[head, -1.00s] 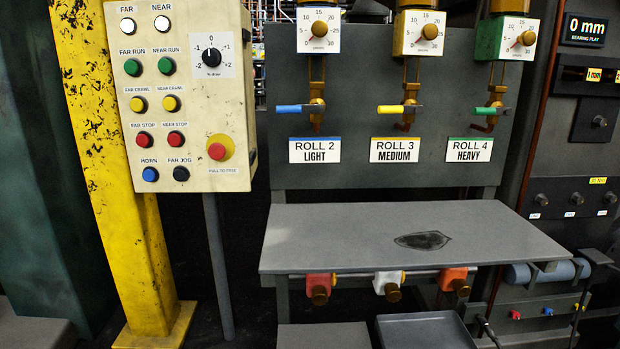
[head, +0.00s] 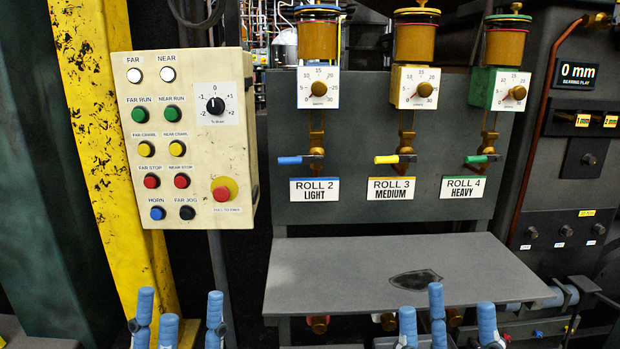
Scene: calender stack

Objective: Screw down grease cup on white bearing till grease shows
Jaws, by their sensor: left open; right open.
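Under the front edge of the grey shelf, a brass grease cup (head: 388,322) shows at the white bearing's place. The white block itself is mostly hidden by shadow and the shelf edge, and no grease can be made out. My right gripper (head: 447,318) is open and empty at the bottom, in front of the shelf, just right of this cup. My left gripper (head: 180,318) is open and empty at the bottom left, below the push-button box and well away from the cup.
Another brass cup (head: 318,324) is to the left and one (head: 454,317) to the right under the shelf (head: 340,275). Three oil feeders with dials, labelled Roll 2, 3 and 4, hang on the panel (head: 390,215) above. A button box (head: 190,140) and yellow post (head: 105,150) stand left.

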